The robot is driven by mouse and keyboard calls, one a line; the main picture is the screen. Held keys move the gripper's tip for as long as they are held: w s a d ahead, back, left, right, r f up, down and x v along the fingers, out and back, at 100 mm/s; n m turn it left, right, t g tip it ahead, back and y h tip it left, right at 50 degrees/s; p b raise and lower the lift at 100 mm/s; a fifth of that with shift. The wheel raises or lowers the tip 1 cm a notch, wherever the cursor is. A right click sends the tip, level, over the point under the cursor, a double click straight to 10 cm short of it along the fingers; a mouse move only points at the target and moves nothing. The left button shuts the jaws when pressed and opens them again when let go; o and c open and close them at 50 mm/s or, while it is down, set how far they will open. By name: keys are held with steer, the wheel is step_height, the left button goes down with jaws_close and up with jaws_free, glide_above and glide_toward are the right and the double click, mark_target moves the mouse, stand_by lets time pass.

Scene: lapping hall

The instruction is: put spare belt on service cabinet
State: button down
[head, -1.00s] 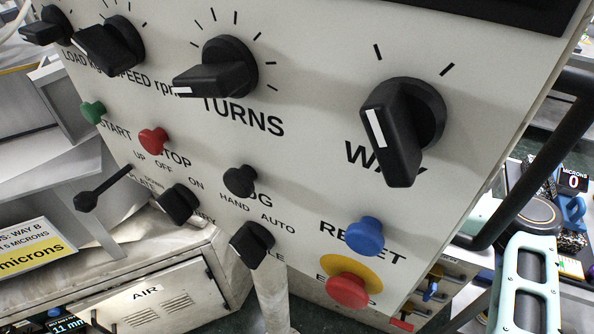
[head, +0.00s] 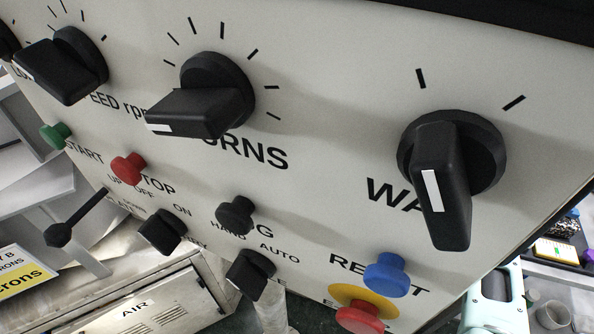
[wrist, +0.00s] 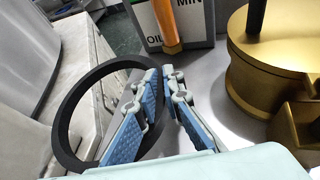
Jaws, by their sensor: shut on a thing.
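The spare belt, a black ring (wrist: 68,110), shows in the wrist view. My gripper (wrist: 160,78), with blue pads and pale grey links, is shut on the right side of the ring; the loop hangs out to the left. The fingers hide part of the belt. The head view shows neither the belt nor the gripper fingers. A pale cabinet marked AIR (head: 150,305) stands low in the head view; I cannot tell if it is the service cabinet.
A large control panel (head: 310,110) with knobs and buttons fills the head view. In the wrist view, a gold cylindrical part (wrist: 275,60) stands close on the right, and an orange-handled thing (wrist: 170,30) before a labelled box (wrist: 195,25) is behind the fingers. Beakers (head: 552,315) stand lower right.

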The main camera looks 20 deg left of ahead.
step_height(320, 180, down, 4)
steer(key=shift+r, duration=0.1)
steer(key=c, duration=2)
jaws_free()
steer(key=shift+c, duration=0.2)
steer(key=shift+s, duration=0.1)
steer(key=v, duration=1.2)
